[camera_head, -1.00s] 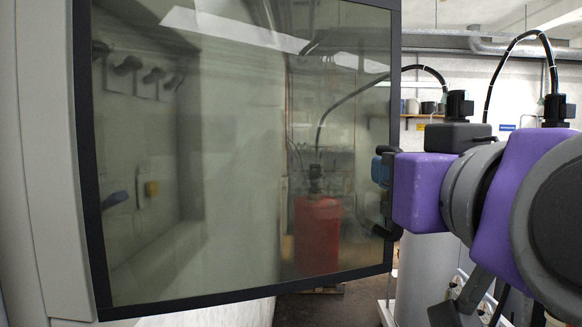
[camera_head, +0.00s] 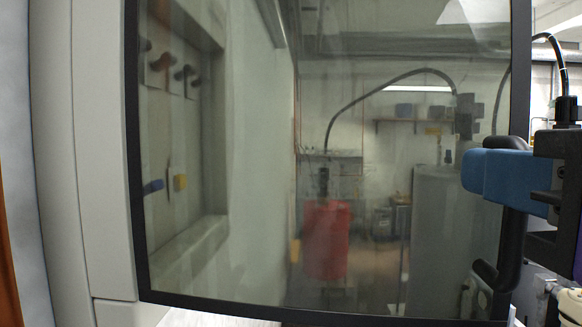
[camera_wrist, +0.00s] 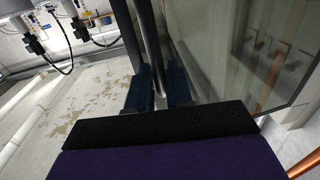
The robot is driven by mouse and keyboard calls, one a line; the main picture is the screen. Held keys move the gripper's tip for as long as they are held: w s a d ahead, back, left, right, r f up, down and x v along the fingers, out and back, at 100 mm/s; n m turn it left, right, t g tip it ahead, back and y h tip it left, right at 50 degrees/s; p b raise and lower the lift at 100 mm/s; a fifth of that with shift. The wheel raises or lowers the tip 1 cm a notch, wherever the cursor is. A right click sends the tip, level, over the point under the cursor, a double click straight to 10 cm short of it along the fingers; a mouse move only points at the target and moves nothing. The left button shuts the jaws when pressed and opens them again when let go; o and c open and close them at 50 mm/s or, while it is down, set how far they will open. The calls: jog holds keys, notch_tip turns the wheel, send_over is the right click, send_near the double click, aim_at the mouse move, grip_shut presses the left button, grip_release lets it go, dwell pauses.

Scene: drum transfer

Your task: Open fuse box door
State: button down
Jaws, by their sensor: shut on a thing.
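The fuse box door (camera_head: 132,150) is a glass panel in a dark frame, filling much of the head view. It stands swung out from the pale housing at the left. Its black bar handle (camera_head: 515,225) is on the right edge. My gripper (camera_head: 495,175) has its blue fingers at the upper part of the handle. In the wrist view, my gripper (camera_wrist: 160,85) is shut on the handle (camera_wrist: 152,45), with the bar between its fingers. The glass (camera_wrist: 240,60) is to the right there. Most of my arm is outside the head view.
Dark knobs and blue and yellow parts show in the glass at left. A red drum (camera_head: 326,238) and a grey cylinder (camera_head: 435,240) also show there; I cannot tell reflection from see-through.

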jog(key=shift+s, duration=0.15)
jog(key=c, duration=1.3)
grip_release()
jog(key=shift+a, duration=0.1)
jog(key=shift+s+a, duration=0.15)
jog(key=shift+s, duration=0.05)
jog(key=s, duration=0.5)
jog(key=s+a, duration=0.1)
jog(key=s, duration=1.1)
jog(key=shift+s+a+b, duration=0.2)
jog(key=shift+s+b, duration=0.05)
jog(key=shift+b, duration=0.15)
